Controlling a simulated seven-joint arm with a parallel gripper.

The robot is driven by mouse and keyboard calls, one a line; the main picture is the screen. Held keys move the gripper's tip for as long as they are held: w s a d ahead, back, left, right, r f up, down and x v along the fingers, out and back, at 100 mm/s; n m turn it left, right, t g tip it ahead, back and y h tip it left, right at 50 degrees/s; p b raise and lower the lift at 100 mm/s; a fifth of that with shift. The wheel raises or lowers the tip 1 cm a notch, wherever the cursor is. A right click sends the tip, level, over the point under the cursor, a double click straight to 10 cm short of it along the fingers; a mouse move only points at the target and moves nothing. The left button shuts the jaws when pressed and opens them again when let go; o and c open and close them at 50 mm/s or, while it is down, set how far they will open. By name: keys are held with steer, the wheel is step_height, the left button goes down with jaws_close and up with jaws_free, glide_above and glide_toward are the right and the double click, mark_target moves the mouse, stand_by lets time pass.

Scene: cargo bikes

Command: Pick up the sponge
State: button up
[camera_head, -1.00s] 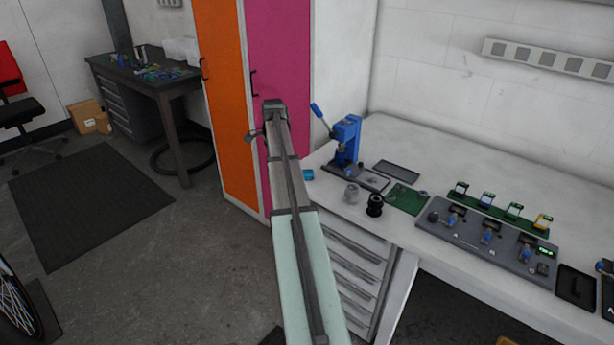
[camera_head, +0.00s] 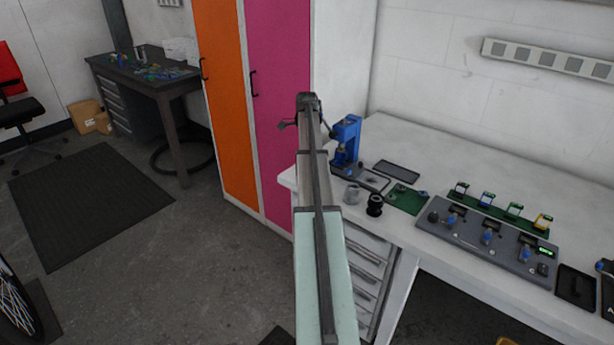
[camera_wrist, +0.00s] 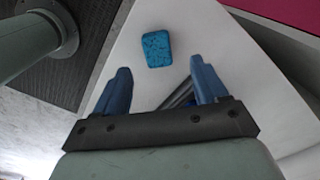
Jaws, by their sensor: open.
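The sponge (camera_wrist: 157,49) is a small blue block with rounded corners. In the wrist view it lies flat on the white tabletop (camera_wrist: 225,70), near the table's corner. My gripper (camera_wrist: 160,78) is open and empty, with its two blue fingers apart. The sponge shows beyond the fingertips, roughly between them and a little toward the left one, not touching either. In the head view my arm hides the sponge, and the gripper's fingers are not clearly visible.
A blue press (camera_head: 346,142) stands on the table close to the right of my arm. A pink cabinet door (camera_head: 277,110) is behind.

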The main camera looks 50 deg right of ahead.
steer(key=shift+s+a+f, duration=0.1)
steer(key=shift+f, duration=1.4)
steer(key=shift+s+a+f, duration=0.1)
steer(key=shift+f, duration=1.4)
steer(key=c, duration=1.2)
step_height(320, 180, up, 10)
steer(key=o, duration=0.6)
steer(key=c, duration=0.4)
steer(key=shift+c, duration=0.2)
